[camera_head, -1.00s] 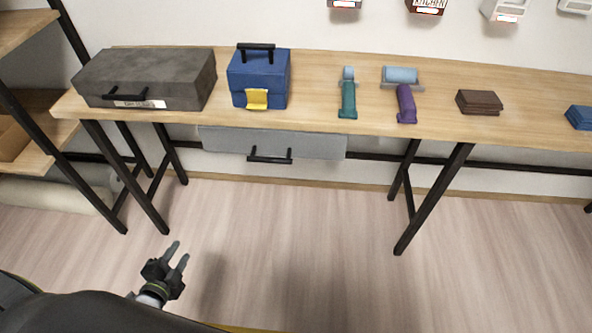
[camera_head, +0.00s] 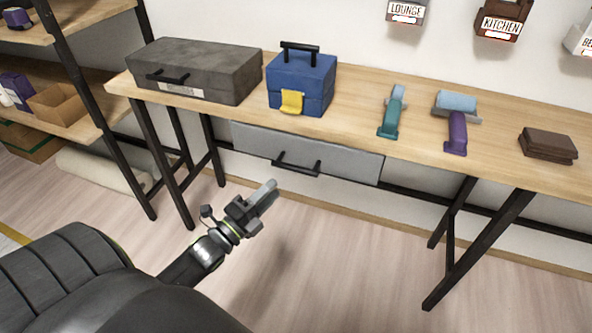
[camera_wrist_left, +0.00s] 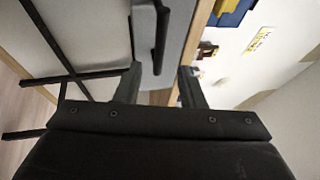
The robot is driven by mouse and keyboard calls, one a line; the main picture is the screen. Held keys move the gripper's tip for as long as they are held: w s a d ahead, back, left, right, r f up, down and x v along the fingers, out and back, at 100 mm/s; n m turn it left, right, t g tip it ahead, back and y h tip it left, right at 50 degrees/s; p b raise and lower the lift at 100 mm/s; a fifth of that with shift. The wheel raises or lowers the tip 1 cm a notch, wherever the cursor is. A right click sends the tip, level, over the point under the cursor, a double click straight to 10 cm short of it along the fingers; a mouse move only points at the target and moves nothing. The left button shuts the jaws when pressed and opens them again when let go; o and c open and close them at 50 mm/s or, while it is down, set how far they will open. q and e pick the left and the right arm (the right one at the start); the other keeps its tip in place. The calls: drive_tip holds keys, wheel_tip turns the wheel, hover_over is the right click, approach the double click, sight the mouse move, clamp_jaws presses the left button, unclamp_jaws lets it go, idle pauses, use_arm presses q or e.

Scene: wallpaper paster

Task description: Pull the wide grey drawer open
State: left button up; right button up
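The wide grey drawer (camera_head: 345,163) sits beneath the wooden table top, and I see no gap that shows it pulled out. Its black bar handle (camera_head: 297,168) is on the front face. My left gripper (camera_head: 268,190) is just below and in front of the handle, apart from it in the head view. In the left wrist view the two fingers of my left gripper (camera_wrist_left: 160,82) are spread with nothing between them. The grey drawer front (camera_wrist_left: 177,40) and the dark handle (camera_wrist_left: 162,38) lie ahead of them. My right gripper is not in view.
On the table (camera_head: 355,120) stand a grey case (camera_head: 205,70), a blue toolbox (camera_head: 300,80), teal (camera_head: 391,120) and purple (camera_head: 457,135) handled tools and brown blocks (camera_head: 548,145). Black table legs (camera_head: 480,245) flank the drawer. A shelf unit (camera_head: 75,85) is at left. The floor ahead is clear.

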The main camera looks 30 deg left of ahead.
sight(295, 169)
use_arm(q)
drive_tip(key=x, duration=0.9)
drive_tip(key=shift+w, duration=0.15)
clamp_jaws()
